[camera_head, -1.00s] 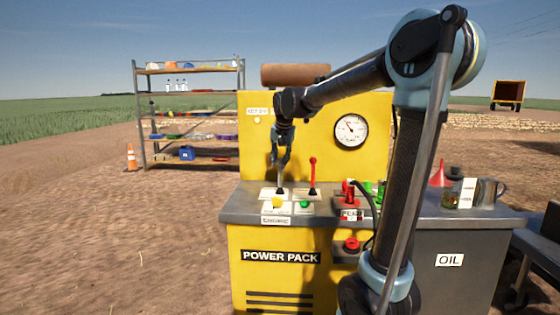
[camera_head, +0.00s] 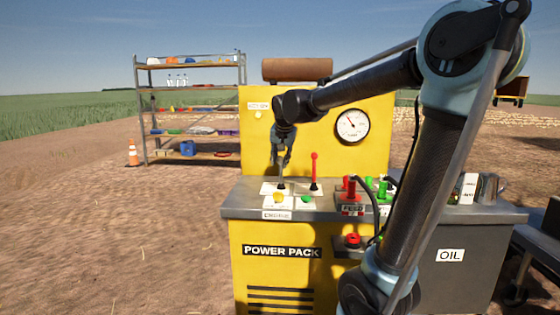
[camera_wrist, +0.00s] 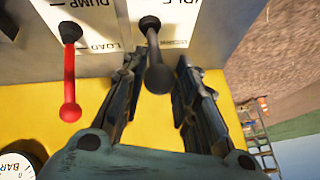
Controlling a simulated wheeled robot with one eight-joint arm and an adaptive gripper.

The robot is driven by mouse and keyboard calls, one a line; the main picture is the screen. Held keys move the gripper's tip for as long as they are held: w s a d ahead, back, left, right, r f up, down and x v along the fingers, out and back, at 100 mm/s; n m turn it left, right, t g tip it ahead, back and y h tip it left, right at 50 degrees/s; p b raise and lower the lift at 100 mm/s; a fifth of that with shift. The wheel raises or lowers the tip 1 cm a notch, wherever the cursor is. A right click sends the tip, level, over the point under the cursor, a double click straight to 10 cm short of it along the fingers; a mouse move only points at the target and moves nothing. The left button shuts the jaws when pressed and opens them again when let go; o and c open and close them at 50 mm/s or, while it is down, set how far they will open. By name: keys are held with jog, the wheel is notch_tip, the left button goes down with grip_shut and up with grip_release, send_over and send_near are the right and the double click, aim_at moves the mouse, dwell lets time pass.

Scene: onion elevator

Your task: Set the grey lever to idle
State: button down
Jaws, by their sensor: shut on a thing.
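The grey lever (camera_wrist: 157,79) stands between the two fingers of my gripper (camera_wrist: 158,65) in the wrist view, its dark round knob toward the palm. Its base sits on a white plate (camera_wrist: 185,20) with a partly cut-off label ending in "DLE". My gripper (camera_head: 281,163) is shut on the lever, pointing down at the left of the yellow power pack's top in the head view. There the lever is mostly hidden by the fingers. The exact setting of the lever cannot be read.
A red lever (camera_head: 314,170) stands close to the right of my gripper, on a plate marked DUMP and LOAD in the wrist view. A yellow button (camera_head: 278,198) and a green button (camera_head: 306,199) lie in front. The yellow back panel (camera_head: 340,160) carries a gauge (camera_head: 352,125).

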jog(key=shift+s+f, duration=0.15)
jog(key=shift+s, duration=0.05)
jog(key=c, duration=1.4)
grip_release()
jog(key=shift+o, duration=0.6)
jog(key=shift+w, duration=0.1)
jog(key=shift+r, duration=0.2)
jog(key=v, duration=1.1)
jog(key=shift+s+r, duration=0.25)
jog(key=shift+d, duration=0.1)
